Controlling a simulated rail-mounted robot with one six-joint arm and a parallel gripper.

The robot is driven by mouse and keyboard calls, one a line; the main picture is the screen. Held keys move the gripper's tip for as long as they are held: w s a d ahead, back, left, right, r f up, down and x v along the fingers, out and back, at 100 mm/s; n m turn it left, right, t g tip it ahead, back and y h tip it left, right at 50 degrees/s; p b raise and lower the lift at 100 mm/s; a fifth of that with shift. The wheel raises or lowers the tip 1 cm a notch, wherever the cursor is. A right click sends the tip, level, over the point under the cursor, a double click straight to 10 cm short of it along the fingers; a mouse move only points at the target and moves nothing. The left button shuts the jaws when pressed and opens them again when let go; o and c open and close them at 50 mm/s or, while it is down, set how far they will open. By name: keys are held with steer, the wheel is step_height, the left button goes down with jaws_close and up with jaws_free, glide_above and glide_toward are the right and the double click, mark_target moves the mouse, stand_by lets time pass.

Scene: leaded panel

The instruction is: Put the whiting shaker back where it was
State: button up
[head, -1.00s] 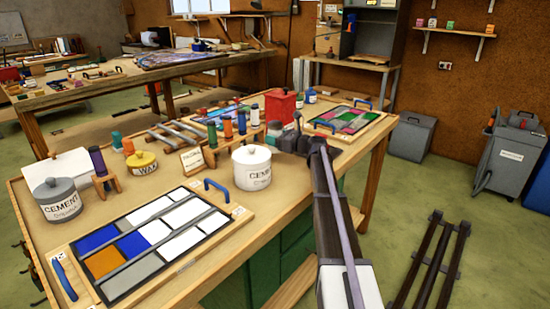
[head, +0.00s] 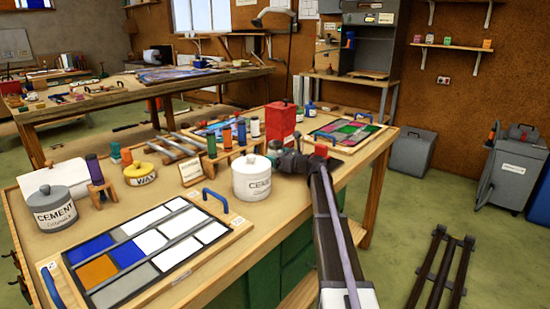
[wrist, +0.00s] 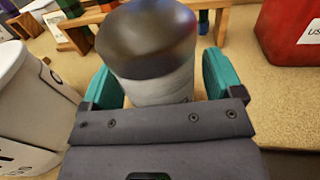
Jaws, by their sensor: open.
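A cylinder with a dark glossy cap and a pale grey body (wrist: 150,55) stands between my gripper's teal fingers in the wrist view. It looks like the whiting shaker, but no label shows. My gripper (wrist: 162,85) is open, with one finger on each side of it; I cannot tell whether they touch it. The shaker shows there only as a small grey shape (head: 274,146). Its base is hidden.
The red box (head: 281,122) is behind. A wooden rack (head: 228,156) holds several coloured bottles. The leaded panel (head: 150,245) lies at front left.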

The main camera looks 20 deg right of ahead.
steer(key=shift+r, duration=0.2)
steer(key=v, duration=1.2)
